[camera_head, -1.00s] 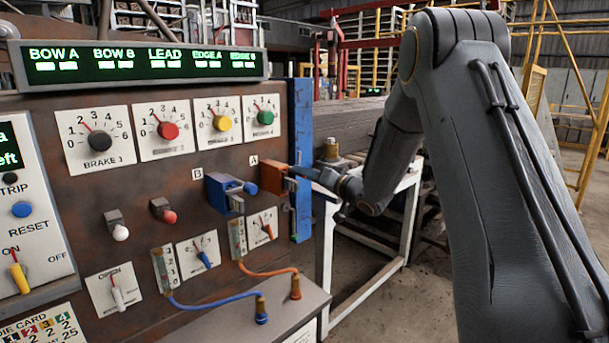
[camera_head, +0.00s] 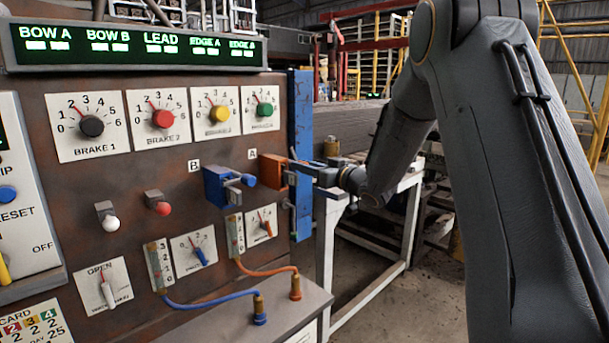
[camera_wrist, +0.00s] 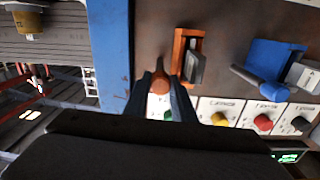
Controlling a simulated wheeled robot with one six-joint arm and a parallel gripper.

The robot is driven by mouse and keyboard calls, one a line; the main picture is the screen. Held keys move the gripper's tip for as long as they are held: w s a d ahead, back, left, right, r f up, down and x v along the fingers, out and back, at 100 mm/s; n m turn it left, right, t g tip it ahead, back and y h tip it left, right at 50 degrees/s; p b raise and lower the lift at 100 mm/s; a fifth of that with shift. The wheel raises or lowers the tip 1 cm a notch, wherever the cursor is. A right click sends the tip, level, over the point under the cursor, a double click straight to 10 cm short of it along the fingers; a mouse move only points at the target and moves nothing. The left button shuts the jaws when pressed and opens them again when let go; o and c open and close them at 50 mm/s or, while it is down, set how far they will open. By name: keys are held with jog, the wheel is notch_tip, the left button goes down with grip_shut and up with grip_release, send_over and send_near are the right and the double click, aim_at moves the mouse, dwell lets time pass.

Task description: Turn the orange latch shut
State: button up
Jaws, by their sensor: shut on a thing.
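The orange latch (camera_head: 271,171) is mounted on the brown panel under the label A, beside the panel's blue edge post. In the wrist view its orange frame (camera_wrist: 178,50) holds a grey metal piece. Its rounded orange handle end (camera_wrist: 160,84) sits to the left of the frame, between my dark fingertips. My gripper (camera_wrist: 161,90) is shut on this handle. In the head view my gripper (camera_head: 316,172) reaches the latch from the right, and the fingertips are too small there to show the grip. The latch's inner engagement is hidden.
A blue latch (camera_head: 218,186) marked B is just left of the orange one. Brake dials (camera_head: 220,114) sit above; small dials and orange and blue cables (camera_head: 268,272) lie below. The blue post (camera_head: 301,130) stands close on the right, with a white-framed table (camera_head: 325,250) beyond.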

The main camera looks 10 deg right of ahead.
jog(key=n+b, duration=0.6)
jog(key=shift+n, duration=0.3)
jog(key=n+b, duration=0.5)
jog(key=shift+a+r, duration=0.1)
jog(key=shift+r, duration=0.05)
jog(key=shift+n, duration=0.3)
jog(key=o, duration=1.1)
jog(key=shift+c, duration=0.2)
jog(key=shift+s, duration=0.15)
jog(key=b+v, duration=0.1)
jog(key=v, duration=0.6)
jog(key=shift+s+b, duration=0.25)
jog(key=shift+b, duration=0.05)
